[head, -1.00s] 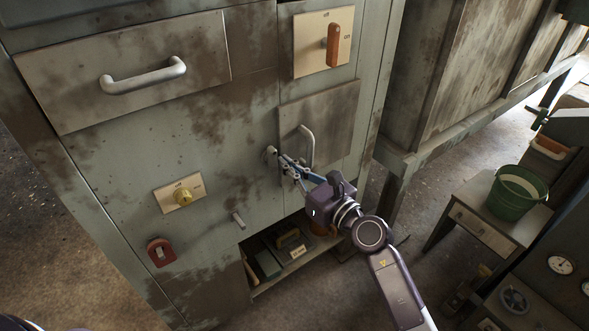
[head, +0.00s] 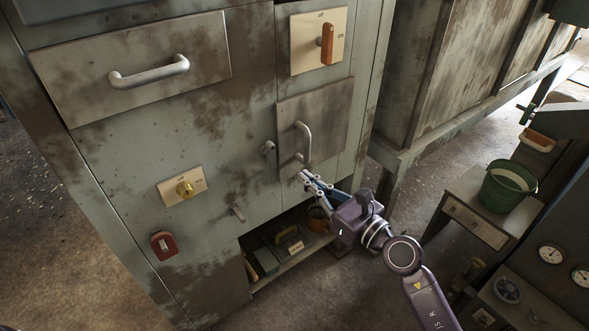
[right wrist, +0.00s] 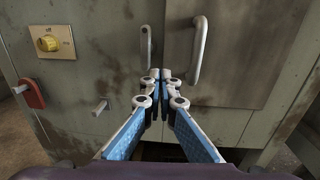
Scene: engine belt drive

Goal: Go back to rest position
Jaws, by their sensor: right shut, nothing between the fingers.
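My right gripper (head: 306,179) is in front of the lower part of the green-grey cabinet (head: 130,150), below the small door's handle (head: 303,143). In the right wrist view its blue fingers (right wrist: 160,78) are together with nothing between them. The small door (head: 325,112) looks closed. A small metal lever (head: 267,148) sits just left of the door. The fingers appear apart from the handle and the lever. My left gripper is not seen.
The cabinet also has a drawer (head: 135,70), an orange rotary switch (head: 326,44), a yellow knob (head: 185,189), a red latch (head: 164,244) and an open lower shelf (head: 290,262). A green bucket (head: 508,187) stands on a small table (head: 470,215) at right.

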